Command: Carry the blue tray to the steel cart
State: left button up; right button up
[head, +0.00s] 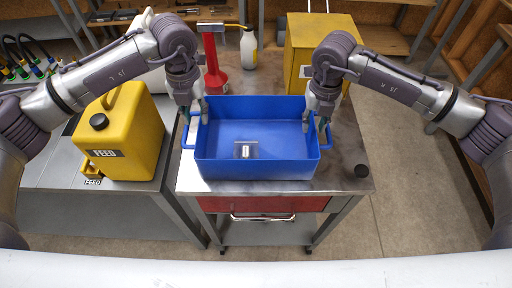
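The blue tray (255,168) stands level on a steel-topped stand (345,170) with a red drawer front. A small clear block with a metal cylinder (245,151) lies inside the tray. My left gripper (195,116) points down at the tray's left handle, its fingertips apart on either side of the handle and rim area. My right gripper (316,122) points down at the right handle in the same way, fingers apart. I cannot tell whether the fingers touch the tray. I cannot tell whether this stand is the steel cart; no other cart clearly shows.
A yellow FEED can (125,140) stands on a grey bench at left. Floor at right is clear.

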notch_tip(320, 180, up, 8)
jog(key=shift+f, duration=0.25)
dwell(0.5)
